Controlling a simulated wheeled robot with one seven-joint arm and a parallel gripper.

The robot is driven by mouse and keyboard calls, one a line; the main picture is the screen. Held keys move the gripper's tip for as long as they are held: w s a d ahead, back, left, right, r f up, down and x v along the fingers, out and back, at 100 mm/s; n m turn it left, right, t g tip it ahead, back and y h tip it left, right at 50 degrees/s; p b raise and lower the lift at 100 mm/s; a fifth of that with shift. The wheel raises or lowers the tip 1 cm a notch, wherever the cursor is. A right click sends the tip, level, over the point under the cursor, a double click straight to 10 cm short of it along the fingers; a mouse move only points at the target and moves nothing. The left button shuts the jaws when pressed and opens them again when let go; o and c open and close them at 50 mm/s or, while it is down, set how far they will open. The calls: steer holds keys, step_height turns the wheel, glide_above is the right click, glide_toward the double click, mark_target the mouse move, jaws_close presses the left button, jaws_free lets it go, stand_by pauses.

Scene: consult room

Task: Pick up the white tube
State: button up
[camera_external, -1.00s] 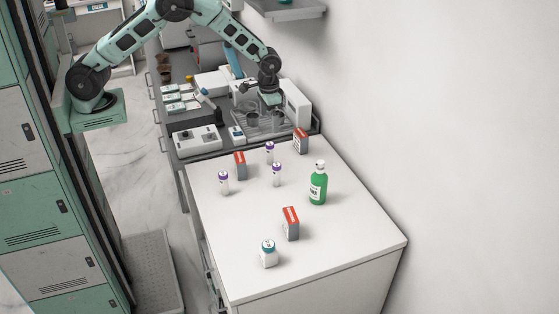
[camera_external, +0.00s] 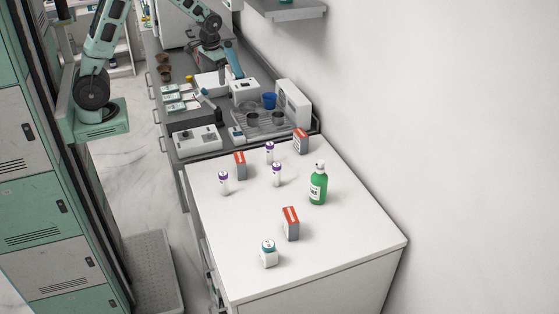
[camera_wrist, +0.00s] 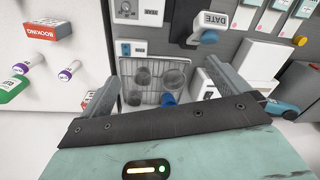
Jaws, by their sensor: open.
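Three white tubes with purple caps stand upright on the white counter in the external view: one at the left (camera_external: 223,183), one in the middle (camera_external: 277,175) and one farther back (camera_external: 270,152). Two white tubes show at the left of the wrist view, one (camera_wrist: 73,67) nearer my gripper and one (camera_wrist: 28,62) nearer the edge. My gripper (camera_wrist: 162,75) is open, with nothing between its fingers. It is over the grey equipment bench behind the counter, apart from the tubes. In the external view its fingertips cannot be made out.
Red-and-grey boxes (camera_external: 291,224), a green pump bottle (camera_external: 318,187) and a white teal-capped bottle (camera_external: 268,256) stand among the tubes. A wire rack (camera_wrist: 135,68) and a blue cup (camera_wrist: 168,98) lie below my gripper. A wall shelf (camera_external: 287,11) juts out above.

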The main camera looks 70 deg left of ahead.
steer(key=s+a+f+n+b, duration=0.1)
steer(key=s+a+n+b, duration=0.1)
steer(key=s+a, duration=0.4)
steer(key=s+b, duration=0.1)
steer(key=s, duration=0.4)
steer(key=shift+s+a+f, duration=0.25)
steer(key=shift+s+f, duration=0.05)
steer(key=shift+f, duration=0.05)
steer(key=shift+n, duration=0.9)
steer(key=s+f+b, duration=0.1)
steer(key=s, duration=0.3)
steer(key=s+f+b, duration=0.1)
steer(key=s, duration=0.4)
steer(key=s+f+b, duration=0.1)
steer(key=s, duration=0.3)
steer(key=shift+s+a, duration=0.15)
steer(key=shift+a, duration=0.25)
steer(key=c, duration=0.3)
steer(key=shift+s, duration=0.35)
steer(key=c, duration=0.7)
steer(key=shift+c, duration=0.2)
steer(key=shift+w, duration=0.1)
